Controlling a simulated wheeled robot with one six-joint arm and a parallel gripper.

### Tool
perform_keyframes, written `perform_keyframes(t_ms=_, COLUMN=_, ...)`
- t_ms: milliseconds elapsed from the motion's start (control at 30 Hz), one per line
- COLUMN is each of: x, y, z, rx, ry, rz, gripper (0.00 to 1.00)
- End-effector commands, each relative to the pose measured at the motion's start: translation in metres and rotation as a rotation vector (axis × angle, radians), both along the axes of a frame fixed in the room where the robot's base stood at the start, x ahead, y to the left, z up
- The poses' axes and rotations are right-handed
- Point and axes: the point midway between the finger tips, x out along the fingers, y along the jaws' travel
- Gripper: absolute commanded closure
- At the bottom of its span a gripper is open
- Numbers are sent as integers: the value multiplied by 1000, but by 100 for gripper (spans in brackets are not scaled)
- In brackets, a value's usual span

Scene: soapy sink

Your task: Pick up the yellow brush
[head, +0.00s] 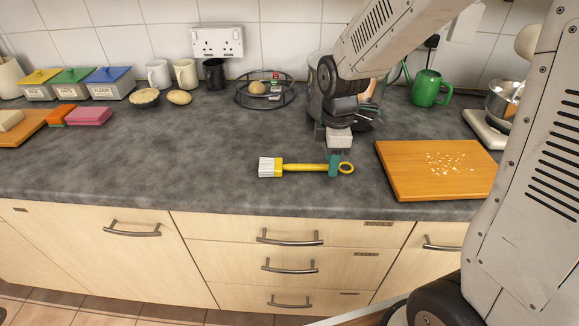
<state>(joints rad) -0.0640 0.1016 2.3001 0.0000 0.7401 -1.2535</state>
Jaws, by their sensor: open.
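The yellow brush (299,168) lies flat on the dark grey worktop (180,165) near its front edge. Its white bristles point left and a yellow ring end is at the right. My gripper (334,170) is over the right part of the handle, just left of the ring, with its greenish fingers pointing down. The gripper is open. The handle is partly hidden by the fingers, and I cannot tell whether they touch it.
A wooden chopping board (400,183) with crumbs lies to the right. Pink (89,116) and orange sponges (62,111) are at far left. The worktop left of the brush is clear.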

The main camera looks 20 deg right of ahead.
Motion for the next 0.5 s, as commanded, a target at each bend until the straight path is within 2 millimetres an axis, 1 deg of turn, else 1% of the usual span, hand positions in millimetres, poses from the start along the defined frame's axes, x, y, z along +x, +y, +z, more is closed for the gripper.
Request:
perform_keyframes(t_ms=100, x=0, y=0, z=-6, rx=0, ry=0, rz=-1, gripper=58)
perform_keyframes(t_ms=267, x=0, y=0, z=-6, rx=0, ry=-1, rz=-1, gripper=58)
perform_keyframes(t_ms=300, x=0, y=0, z=-6, rx=0, ry=-1, rz=-1, gripper=61)
perform_keyframes(t_ms=367, x=0, y=0, z=-6, rx=0, ry=-1, rz=-1, gripper=78)
perform_keyframes(t_ms=400, x=0, y=0, z=-6, rx=0, ry=-1, rz=-1, gripper=89)
perform_keyframes(t_ms=433, x=0, y=0, z=-6, rx=0, ry=0, rz=-1, gripper=97)
perform_keyframes(t_ms=467, x=0, y=0, z=-6, rx=0, ry=0, rz=-1, gripper=100)
perform_keyframes(t_ms=500, x=0, y=0, z=-6, rx=0, ry=-1, rz=-1, gripper=100)
